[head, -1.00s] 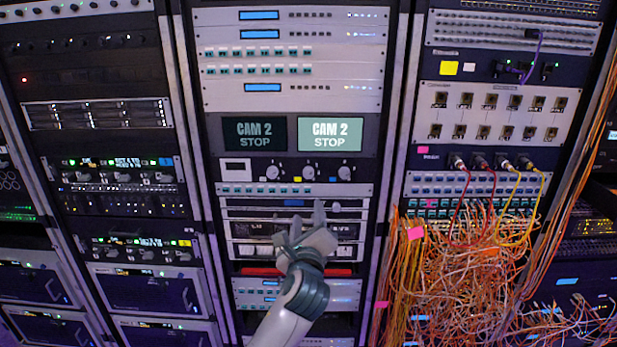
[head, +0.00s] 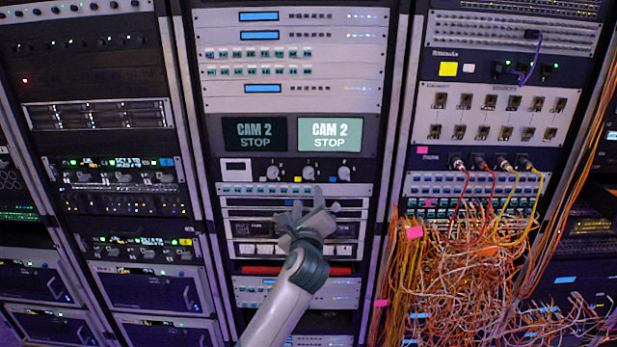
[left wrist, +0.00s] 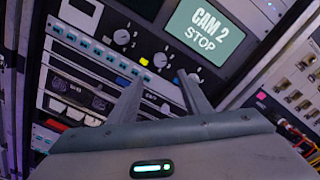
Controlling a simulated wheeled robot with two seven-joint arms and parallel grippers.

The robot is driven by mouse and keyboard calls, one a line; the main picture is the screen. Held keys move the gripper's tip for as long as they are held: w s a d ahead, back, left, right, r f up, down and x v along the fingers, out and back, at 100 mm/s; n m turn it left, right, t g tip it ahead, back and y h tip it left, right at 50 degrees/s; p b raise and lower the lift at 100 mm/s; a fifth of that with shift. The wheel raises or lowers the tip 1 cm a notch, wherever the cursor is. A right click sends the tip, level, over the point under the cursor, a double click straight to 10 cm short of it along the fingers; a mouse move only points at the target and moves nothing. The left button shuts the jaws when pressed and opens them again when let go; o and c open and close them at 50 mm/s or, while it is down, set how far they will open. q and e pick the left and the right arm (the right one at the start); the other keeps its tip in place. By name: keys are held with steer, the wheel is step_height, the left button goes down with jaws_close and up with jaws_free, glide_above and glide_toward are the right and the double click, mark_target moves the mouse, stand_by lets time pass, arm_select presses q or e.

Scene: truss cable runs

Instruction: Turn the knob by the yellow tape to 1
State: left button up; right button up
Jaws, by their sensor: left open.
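A row of three knobs sits on a dark panel under two screens reading CAM 2 STOP. The middle knob (head: 308,173) has the yellow tape (head: 297,180) at its lower left. The wrist view shows the same knob (left wrist: 160,60) with the tape (left wrist: 144,61) beside it. My left gripper (head: 308,199) is open and empty, just below the knob row in the head view. In the wrist view its fingers (left wrist: 162,76) point up toward the middle knob, one on each side of it in the picture. I cannot tell the knob's setting. My right gripper is not in view.
The left knob (head: 273,173) and right knob (head: 343,173) flank the middle one. The lit screen (head: 330,135) is just above. A tangle of orange and white cables (head: 465,275) hangs at the right rack, clear of my left arm.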

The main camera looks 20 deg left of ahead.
mark_target(309, 176)
arm_select(q)
steer(key=p+x, duration=0.2)
steer(key=x, duration=1)
steer(key=c, duration=1)
